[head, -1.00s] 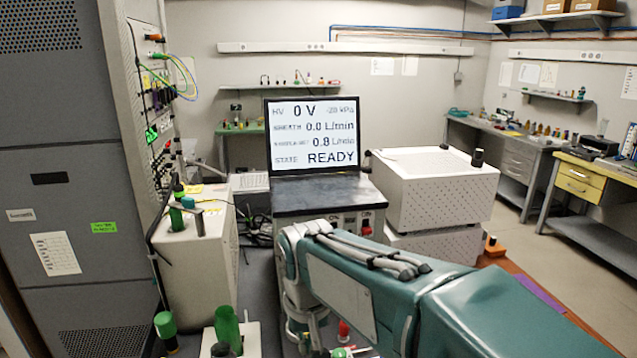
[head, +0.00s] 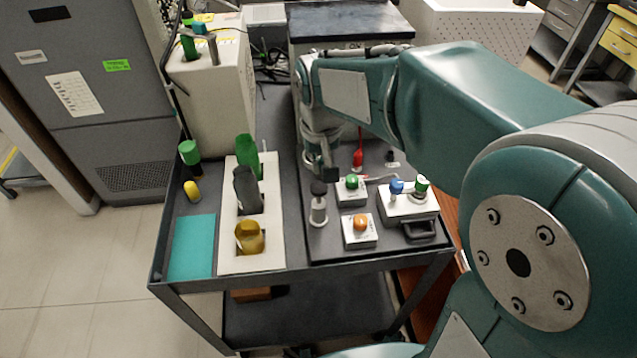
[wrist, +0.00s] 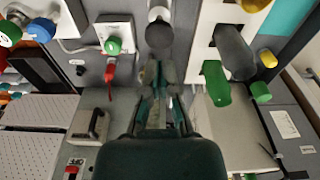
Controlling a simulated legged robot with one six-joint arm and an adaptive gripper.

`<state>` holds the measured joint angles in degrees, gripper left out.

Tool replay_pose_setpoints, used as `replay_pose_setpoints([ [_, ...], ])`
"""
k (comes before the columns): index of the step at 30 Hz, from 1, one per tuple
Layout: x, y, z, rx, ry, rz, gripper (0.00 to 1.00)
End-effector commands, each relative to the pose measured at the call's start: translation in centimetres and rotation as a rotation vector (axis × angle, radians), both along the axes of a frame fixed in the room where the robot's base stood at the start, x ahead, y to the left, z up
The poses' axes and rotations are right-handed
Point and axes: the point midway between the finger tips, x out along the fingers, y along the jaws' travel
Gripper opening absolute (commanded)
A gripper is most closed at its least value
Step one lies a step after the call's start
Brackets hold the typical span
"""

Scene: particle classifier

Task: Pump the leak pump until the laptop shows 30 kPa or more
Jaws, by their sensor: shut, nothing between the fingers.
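The likely leak pump is a pale upright cylinder with a dark round knob (head: 318,198) on the cart. In the wrist view its dark knob (wrist: 159,34) is straight ahead of the fingertips. My gripper (head: 327,173) is just behind the pump in the head view, partly hidden by its own wrist. In the wrist view my gripper (wrist: 157,70) is shut and empty, its tips close to the knob; I cannot tell whether they touch. The laptop screen is out of view now, so its reading cannot be seen.
Right of the pump stand a green-button box (head: 351,190), an orange-button box (head: 360,230) and a box with blue and green knobs (head: 407,205). A red-handled part (head: 358,158) stands behind. A white rack (head: 232,262) with green, dark and yellow vials is left.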

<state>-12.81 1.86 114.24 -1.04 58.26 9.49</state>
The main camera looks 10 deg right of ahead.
Motion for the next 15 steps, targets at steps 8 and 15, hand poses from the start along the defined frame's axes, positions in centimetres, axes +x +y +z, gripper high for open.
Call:
replay_pose_setpoints([
  [8, 0.3, 0.0, -3.5, -0.001, 0.003, 0.000, 0.00],
  [15, 0.5, 0.0, -5.1, 0.000, 0.001, 0.000, 0.00],
])
